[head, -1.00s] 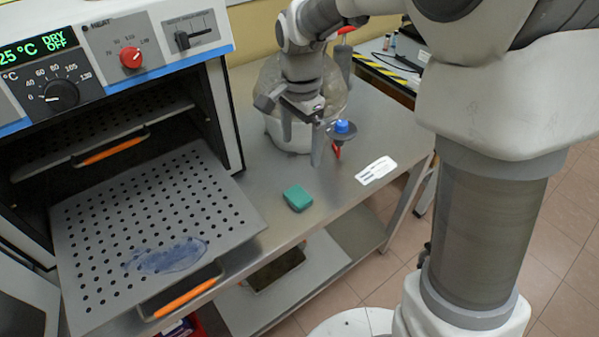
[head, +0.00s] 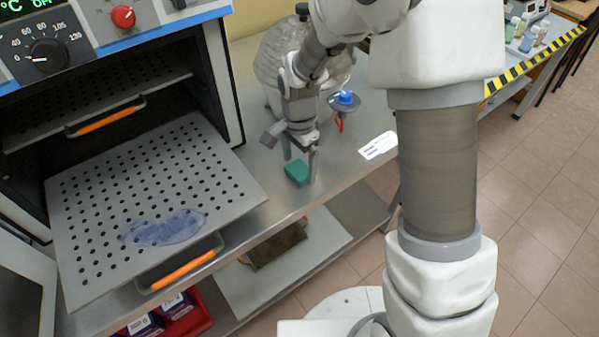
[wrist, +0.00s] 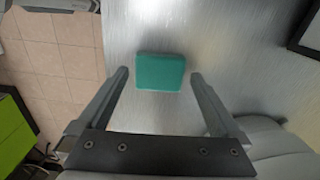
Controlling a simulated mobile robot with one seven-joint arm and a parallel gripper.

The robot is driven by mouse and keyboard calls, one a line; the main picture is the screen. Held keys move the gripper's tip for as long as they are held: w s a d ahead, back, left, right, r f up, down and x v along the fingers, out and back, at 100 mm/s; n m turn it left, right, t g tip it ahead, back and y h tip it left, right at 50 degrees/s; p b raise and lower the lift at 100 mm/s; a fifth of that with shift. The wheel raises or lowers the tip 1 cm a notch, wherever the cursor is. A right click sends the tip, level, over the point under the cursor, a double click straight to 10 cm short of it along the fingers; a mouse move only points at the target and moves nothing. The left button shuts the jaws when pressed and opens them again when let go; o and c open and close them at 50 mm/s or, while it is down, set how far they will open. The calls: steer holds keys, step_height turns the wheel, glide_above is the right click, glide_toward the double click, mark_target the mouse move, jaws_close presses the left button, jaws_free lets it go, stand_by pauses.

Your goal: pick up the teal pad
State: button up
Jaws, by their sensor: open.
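The teal pad (head: 297,172) is a small block lying flat on the metal bench near its front edge. My gripper (head: 300,168) is open just above it, pointing down. In the wrist view the teal pad (wrist: 160,72) lies between and slightly beyond the two fingertips of my gripper (wrist: 160,76), with a gap on each side. Nothing is held. In the head view the fingers partly overlap the pad's edges.
An oven with a pulled-out perforated tray (head: 150,205) stands at the left, a blue smear on the tray. A clear vessel (head: 275,62), a blue-topped item (head: 345,99) and a white label (head: 378,145) are on the bench behind. A lower shelf (head: 290,265) is below.

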mark_target(303, 169)
steer(key=shift+f, duration=0.7)
steer(key=c, duration=1.2)
steer(key=shift+o, duration=0.2)
steer(key=shift+r, duration=0.1)
steer(key=shift+r, duration=0.4)
steer(key=r, duration=0.2)
steer(key=r+p, duration=0.1)
steer(key=r, duration=0.1)
steer(key=shift+d, duration=0.4)
steer(key=s+d+r, duration=0.1)
steer(key=d+r, duration=0.5)
steer(key=d, duration=0.5)
steer(key=shift+p, duration=0.45)
